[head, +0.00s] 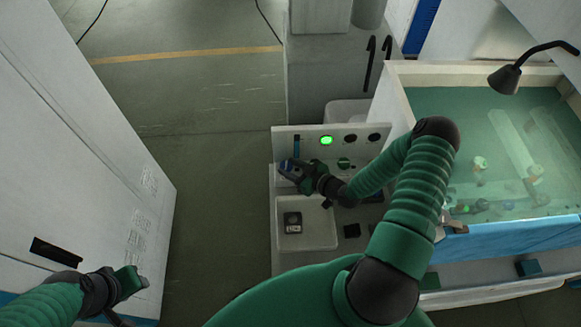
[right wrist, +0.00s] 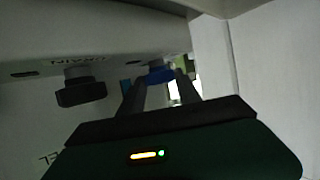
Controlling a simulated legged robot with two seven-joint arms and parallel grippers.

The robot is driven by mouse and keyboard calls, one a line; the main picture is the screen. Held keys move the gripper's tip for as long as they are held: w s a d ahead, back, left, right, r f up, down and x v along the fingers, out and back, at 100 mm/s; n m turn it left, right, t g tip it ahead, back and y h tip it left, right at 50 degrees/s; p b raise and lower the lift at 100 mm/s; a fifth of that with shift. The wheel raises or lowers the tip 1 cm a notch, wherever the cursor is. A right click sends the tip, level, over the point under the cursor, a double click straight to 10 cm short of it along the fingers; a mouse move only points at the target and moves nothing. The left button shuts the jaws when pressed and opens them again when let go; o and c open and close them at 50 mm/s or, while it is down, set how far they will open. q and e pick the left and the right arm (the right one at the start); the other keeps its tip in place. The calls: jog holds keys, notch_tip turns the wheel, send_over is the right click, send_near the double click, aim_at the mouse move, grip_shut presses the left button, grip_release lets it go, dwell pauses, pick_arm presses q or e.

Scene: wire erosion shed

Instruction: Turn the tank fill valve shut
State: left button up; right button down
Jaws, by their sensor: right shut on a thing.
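My right gripper (head: 291,168) is at the left side of the light control panel (head: 310,132). It is shut on a blue handle, which shows between the fingers in the right wrist view (right wrist: 158,76). I take this handle for the tank fill valve; its own label is not readable, and the fingers hide part of it. In that view a dark knob (right wrist: 80,90) sits to the left, apart from my fingers, near an upside-down label that seems to read DRAIN. My left gripper (head: 132,283) is low at the left, away from the panel; its jaws are unclear.
A green lamp (head: 327,140) is lit on the panel. A white tray (head: 318,238) holding a small dark item (head: 292,222) lies below my right gripper. A water-filled tank (head: 490,120) stands at the right, and a white cabinet (head: 85,150) at the left. Open floor lies between.

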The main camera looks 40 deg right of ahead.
aim_at(283, 167)
jog(key=shift+s, duration=0.1)
jog(key=shift+a+m+h, duration=0.2)
jog(key=shift+m+h, duration=0.4)
jog(key=shift+h, duration=0.1)
jog(key=m+h, duration=0.2)
jog(key=h, duration=0.1)
jog(key=a+m+h, duration=0.1)
jog(key=m+h, duration=0.1)
jog(key=m, duration=0.1)
jog(key=shift+h, duration=0.4)
jog(key=m+h, duration=0.1)
jog(key=m+g+h, duration=0.1)
jog(key=m+g+h+p, duration=0.1)
jog(key=shift+w+a+m+h, duration=0.25)
jog(key=shift+a+m+h, duration=0.05)
jog(key=m+g+h, duration=0.2)
jog(key=shift+w+a+m+h, duration=0.2)
jog(key=shift+m+h, duration=0.1)
jog(key=shift+m, duration=0.1)
jog(key=m+g, duration=0.1)
jog(key=m+g+h, duration=0.1)
jog(key=shift+w+g+h+b, duration=0.2)
jog(key=shift+g+h+b, duration=0.1)
jog(key=shift+w+a+m+g+h+b, duration=0.1)
jog(key=shift+m+g+h+b, duration=0.2)
jog(key=shift+m+g, duration=0.5)
jog(key=shift+w+a+m+g+h+b, duration=0.1)
jog(key=shift+m+g+h+b, duration=0.15)
jog(key=shift+m+g, duration=0.55)
jog(key=shift+d, duration=0.1)
